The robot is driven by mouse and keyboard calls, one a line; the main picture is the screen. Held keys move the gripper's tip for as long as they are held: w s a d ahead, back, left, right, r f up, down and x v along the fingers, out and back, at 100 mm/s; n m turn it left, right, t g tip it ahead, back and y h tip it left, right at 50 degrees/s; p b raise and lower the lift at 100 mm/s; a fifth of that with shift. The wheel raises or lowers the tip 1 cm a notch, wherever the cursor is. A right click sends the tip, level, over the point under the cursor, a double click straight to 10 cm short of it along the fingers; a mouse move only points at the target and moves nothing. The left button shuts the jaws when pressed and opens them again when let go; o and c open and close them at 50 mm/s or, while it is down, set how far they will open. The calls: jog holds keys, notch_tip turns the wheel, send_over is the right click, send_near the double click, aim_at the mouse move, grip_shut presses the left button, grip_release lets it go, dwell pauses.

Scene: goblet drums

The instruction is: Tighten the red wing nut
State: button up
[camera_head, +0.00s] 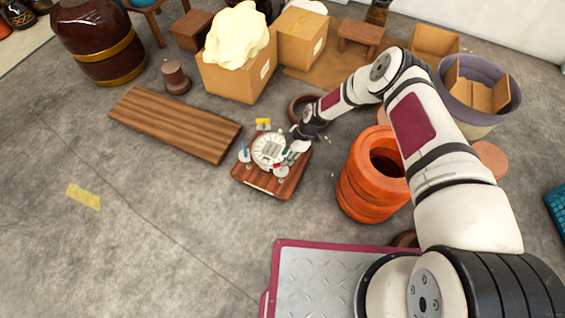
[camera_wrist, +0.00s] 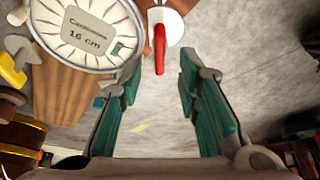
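The red wing nut (camera_wrist: 160,48) stands on a small white disc (camera_wrist: 170,24) beside the large white dial-like disc (camera_wrist: 85,30) in the wrist view. My gripper (camera_wrist: 158,82) is open, with its two teal fingers apart. The red wing nut shows in the gap near the fingertips, slightly nearer the left finger; I cannot tell whether they touch. In the head view my gripper (camera_head: 294,148) is at the right side of the wooden board (camera_head: 262,184), and the red wing nut (camera_head: 277,166) is a small red spot there.
A yellow wing nut (camera_wrist: 12,72) is at the left, and a blue part (camera_head: 246,152) stands on the board's left side. An orange ring stack (camera_head: 360,185) stands right of the board. A slatted wooden platform (camera_head: 175,123) lies at upper left.

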aim_at(281, 167)
jog(key=b+x, duration=0.1)
jog(key=x, duration=0.4)
grip_shut()
